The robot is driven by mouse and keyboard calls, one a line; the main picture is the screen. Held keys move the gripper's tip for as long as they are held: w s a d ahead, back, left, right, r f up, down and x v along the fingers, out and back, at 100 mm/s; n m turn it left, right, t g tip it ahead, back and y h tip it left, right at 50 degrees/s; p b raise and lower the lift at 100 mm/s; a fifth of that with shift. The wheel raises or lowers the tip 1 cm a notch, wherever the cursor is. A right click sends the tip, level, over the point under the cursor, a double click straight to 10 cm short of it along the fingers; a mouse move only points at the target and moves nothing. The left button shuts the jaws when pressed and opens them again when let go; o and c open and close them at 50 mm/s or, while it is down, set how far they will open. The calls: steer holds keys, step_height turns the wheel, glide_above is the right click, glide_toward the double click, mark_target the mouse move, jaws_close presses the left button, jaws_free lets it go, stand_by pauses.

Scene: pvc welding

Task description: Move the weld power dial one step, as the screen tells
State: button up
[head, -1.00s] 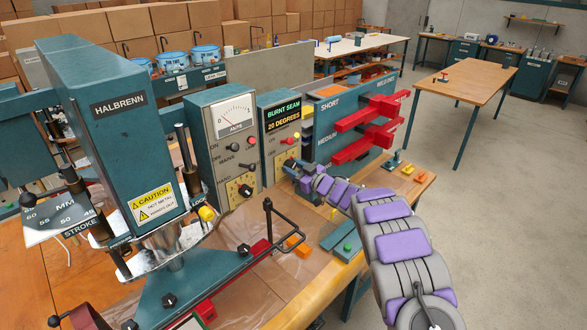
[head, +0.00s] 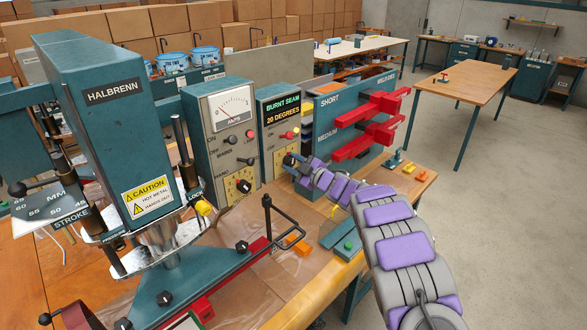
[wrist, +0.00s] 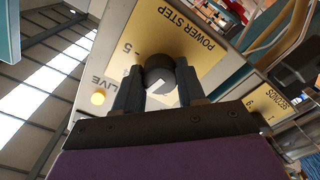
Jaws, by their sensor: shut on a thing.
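The screen (head: 283,111) on the grey panel reads "BURNT SEAM" and "20 DEGREES". My gripper (head: 289,160) is at the lower part of this panel in the head view and hides the dial there. In the wrist view, the black power dial (wrist: 162,72) stands on a yellow plate (wrist: 190,30) marked "POWER STEP". My gripper (wrist: 162,90) is shut on the dial, one finger on each side. A 5 shows beside the dial; the exact pointer setting is not clear.
A second dial (head: 243,187) sits on the meter unit (head: 228,130) to the left. Red arms (head: 370,105) stick out from the panel on the right. The press (head: 115,120) fills the left. A yellow lamp (wrist: 98,98) marked "LIVE" is near my gripper.

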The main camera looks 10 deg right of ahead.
steer(key=shift+n+b, duration=0.65)
steer(key=shift+n, duration=0.45)
steer(key=shift+r, duration=0.1)
steer(key=o, duration=1.1)
steer(key=shift+a, duration=0.1)
steer(key=shift+c, duration=0.2)
steer(key=p+v, duration=0.2)
steer(key=v, duration=1.5)
steer(key=shift+d+p, duration=0.2)
steer(key=shift+p, duration=0.1)
